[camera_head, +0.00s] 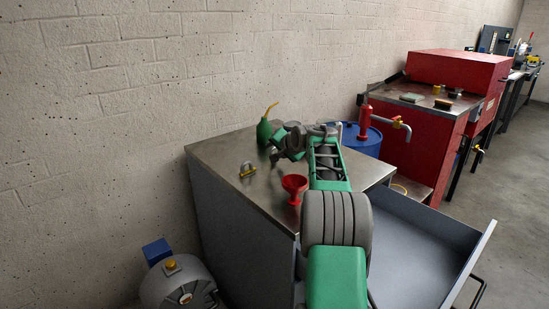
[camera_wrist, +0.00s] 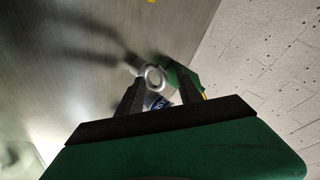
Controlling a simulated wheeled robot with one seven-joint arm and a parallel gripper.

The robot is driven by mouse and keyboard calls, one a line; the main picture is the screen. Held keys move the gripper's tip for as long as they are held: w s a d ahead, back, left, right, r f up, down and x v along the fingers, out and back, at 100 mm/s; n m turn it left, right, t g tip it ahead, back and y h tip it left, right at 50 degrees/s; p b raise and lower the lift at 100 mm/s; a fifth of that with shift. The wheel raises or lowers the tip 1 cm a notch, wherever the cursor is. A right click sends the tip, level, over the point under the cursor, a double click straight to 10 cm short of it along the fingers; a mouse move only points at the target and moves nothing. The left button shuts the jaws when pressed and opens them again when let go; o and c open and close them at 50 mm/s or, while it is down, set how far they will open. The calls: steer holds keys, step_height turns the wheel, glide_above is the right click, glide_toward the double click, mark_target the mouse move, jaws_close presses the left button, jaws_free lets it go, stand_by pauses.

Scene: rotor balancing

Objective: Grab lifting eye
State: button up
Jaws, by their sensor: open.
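In the wrist view, a pale metal ring that looks like the lifting eye (camera_wrist: 153,76) lies just beyond and between the fingertips of my gripper (camera_wrist: 158,92). Both fingers stand apart, one on each side of it, and I see a gap rather than a firm grip. In the head view, my gripper (camera_head: 277,143) is low over the far part of the metal bench top, and I cannot make out the lifting eye apart from it. A small part with blue and white marking (camera_wrist: 157,103) shows between the fingers, below the ring.
A green oil can (camera_head: 265,132) with a yellow spout stands close behind my gripper; it also shows in the wrist view (camera_wrist: 185,77). A metal shackle with yellow (camera_head: 247,170) and a red funnel (camera_head: 295,187) stand on the bench (camera_head: 225,155). An open drawer (camera_head: 425,235) juts out right.

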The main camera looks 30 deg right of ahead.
jaws_close()
stand_by(0.7)
